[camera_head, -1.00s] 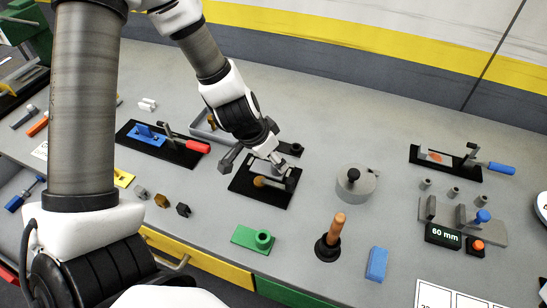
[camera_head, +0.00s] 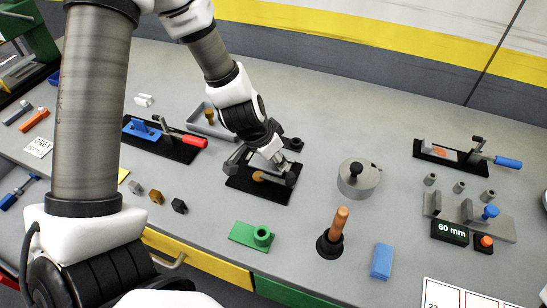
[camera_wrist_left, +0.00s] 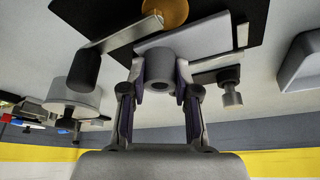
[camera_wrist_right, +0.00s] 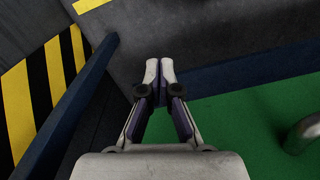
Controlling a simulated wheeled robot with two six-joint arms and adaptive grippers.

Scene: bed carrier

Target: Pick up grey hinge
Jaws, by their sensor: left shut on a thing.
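The grey hinge (camera_wrist_left: 158,62) shows in the left wrist view as a flat plate with a round barrel. It lies at a black fixture plate (camera_head: 258,193) in the head view. My left gripper (camera_wrist_left: 160,80) has its fingers on both sides of the barrel and is shut on it. In the head view the left gripper (camera_head: 268,162) is low over the fixture and hides most of the hinge. My right gripper (camera_wrist_right: 159,72) is empty, its fingertips together, over dark and green surfaces; it is outside the head view.
A brass-coloured knob (camera_wrist_left: 168,12) on a grey arm with a dark handle (camera_wrist_left: 85,70) is close to the hinge. A grey round part (camera_head: 357,182) stands to the right, a green block (camera_head: 245,235) in front. A red-handled clamp (camera_head: 190,140) is at the left.

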